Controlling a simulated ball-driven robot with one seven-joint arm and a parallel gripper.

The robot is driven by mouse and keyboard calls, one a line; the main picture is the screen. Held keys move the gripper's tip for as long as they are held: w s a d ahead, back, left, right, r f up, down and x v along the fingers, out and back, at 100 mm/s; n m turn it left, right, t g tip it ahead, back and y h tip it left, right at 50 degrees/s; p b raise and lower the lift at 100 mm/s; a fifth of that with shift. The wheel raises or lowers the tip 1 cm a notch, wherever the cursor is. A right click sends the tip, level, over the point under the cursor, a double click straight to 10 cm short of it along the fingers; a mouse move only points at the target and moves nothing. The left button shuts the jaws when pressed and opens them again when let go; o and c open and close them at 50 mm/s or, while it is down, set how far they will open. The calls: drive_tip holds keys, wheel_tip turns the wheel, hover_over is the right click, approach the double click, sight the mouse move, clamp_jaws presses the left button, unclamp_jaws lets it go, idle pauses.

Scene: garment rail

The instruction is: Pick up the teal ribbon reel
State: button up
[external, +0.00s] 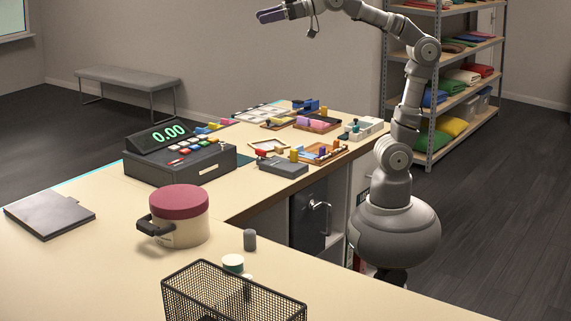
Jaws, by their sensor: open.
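A small round reel (233,264) with a pale top and a teal rim lies on the counter (110,263) at the front. It looks like the teal ribbon reel. It is just behind the black wire basket (235,302). My gripper (266,15) is high up at the top of the view, far from the reel and above the back part of the counter. It is open, and I see nothing held in it. Its fingertips are small in this view.
A dark grey cylinder (250,239) stands close to the reel. A cream pot with a red lid (180,205) is to its left. A cash register (178,158) and several trays of small items stand farther back. The counter's left front is clear.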

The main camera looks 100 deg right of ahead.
drive_tip(key=shift+s+d+r, duration=0.1)
drive_tip(key=shift+d+r, duration=0.05)
drive_tip(key=shift+r, duration=0.05)
